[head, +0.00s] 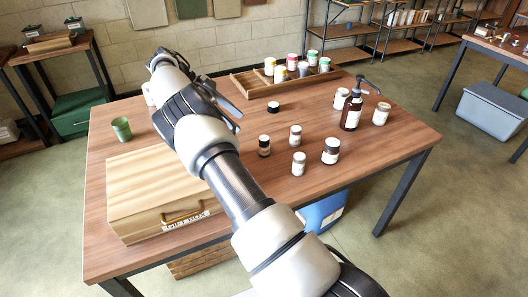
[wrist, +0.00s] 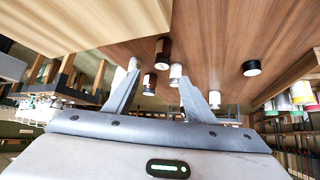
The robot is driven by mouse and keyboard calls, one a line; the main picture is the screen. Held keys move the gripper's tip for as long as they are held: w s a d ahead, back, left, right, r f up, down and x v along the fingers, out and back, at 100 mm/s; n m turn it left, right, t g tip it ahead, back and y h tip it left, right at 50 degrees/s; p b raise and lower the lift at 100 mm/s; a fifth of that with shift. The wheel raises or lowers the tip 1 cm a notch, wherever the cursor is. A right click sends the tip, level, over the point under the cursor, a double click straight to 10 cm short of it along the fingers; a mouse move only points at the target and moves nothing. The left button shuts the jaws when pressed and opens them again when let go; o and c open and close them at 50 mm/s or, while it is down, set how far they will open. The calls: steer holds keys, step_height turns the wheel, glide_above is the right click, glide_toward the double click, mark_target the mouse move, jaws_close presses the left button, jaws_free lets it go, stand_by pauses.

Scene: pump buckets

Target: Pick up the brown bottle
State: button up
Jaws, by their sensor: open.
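A brown pump bottle (head: 352,112) with a black pump head and a white label stands upright at the table's right side. Smaller dark brown bottles also stand on the table: one (head: 264,145) with a black cap near the middle, and a wider one (head: 331,151) closer to the front edge. My gripper (head: 236,117) is above the table, left of all of these, partly hidden by my arm. In the wrist view, its two fingers (wrist: 160,78) are spread, with no object held between them. A dark bottle (wrist: 162,52) shows beyond the fingertips.
White-labelled jars (head: 299,163) (head: 295,135) and a black-lidded jar (head: 273,107) stand around the middle. A wooden tray (head: 245,85) with several coloured-lid jars is behind. A wooden gift box (head: 150,190) and a green cup (head: 121,129) are at left.

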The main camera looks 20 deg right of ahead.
mark_target(263, 138)
steer(key=x, duration=0.7)
steer(key=shift+s+d+f+b, duration=0.15)
steer(key=shift+d+b, duration=0.1)
steer(key=shift+b, duration=0.15)
steer(key=shift+w+d+b+x, duration=0.1)
steer(key=shift+d+b+x, duration=0.05)
steer(key=shift+x, duration=1.3)
steer(key=shift+w+d+b+x, duration=0.1)
steer(key=shift+w+b+x, duration=0.05)
steer(key=shift+x, duration=1.25)
steer(key=c, duration=1.2)
